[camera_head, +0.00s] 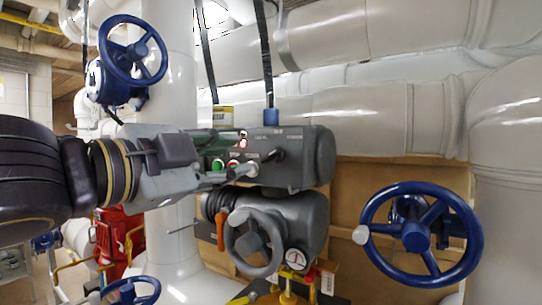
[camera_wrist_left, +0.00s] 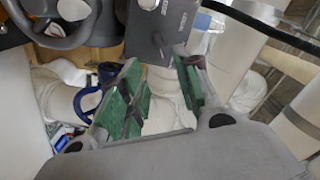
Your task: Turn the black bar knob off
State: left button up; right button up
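The black bar knob (camera_head: 273,155) is on the front of the dark grey control box (camera_head: 310,150) in the head view, to the right of a green button (camera_head: 217,164) and a red button (camera_head: 233,163). The knob is small there and its exact angle is hard to read. My left gripper (camera_head: 228,178) comes in from the left, with its fingers in front of the box's lower left, left of the knob. In the left wrist view the gripper (camera_wrist_left: 158,62) has its green-padded fingers apart, with nothing held. Part of the box (camera_wrist_left: 165,28) shows beyond them. My right gripper is out of view.
A grey handwheel (camera_head: 253,243) and a gauge (camera_head: 296,259) sit below the box. Blue handwheels stand at the right (camera_head: 468,240) and upper left (camera_head: 133,77). Large white pipes (camera_head: 370,120) run behind the box.

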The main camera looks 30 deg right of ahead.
aim_at(269, 155)
pick_arm(q)
jog(key=x, duration=1.1)
jog(key=shift+w+d, duration=0.15)
jog(key=shift+x, duration=0.85)
jog(key=shift+w+d, duration=0.15)
jog(key=shift+w, duration=0.05)
jog(key=c, duration=0.5)
jog(key=shift+c, duration=0.9)
grip_shut()
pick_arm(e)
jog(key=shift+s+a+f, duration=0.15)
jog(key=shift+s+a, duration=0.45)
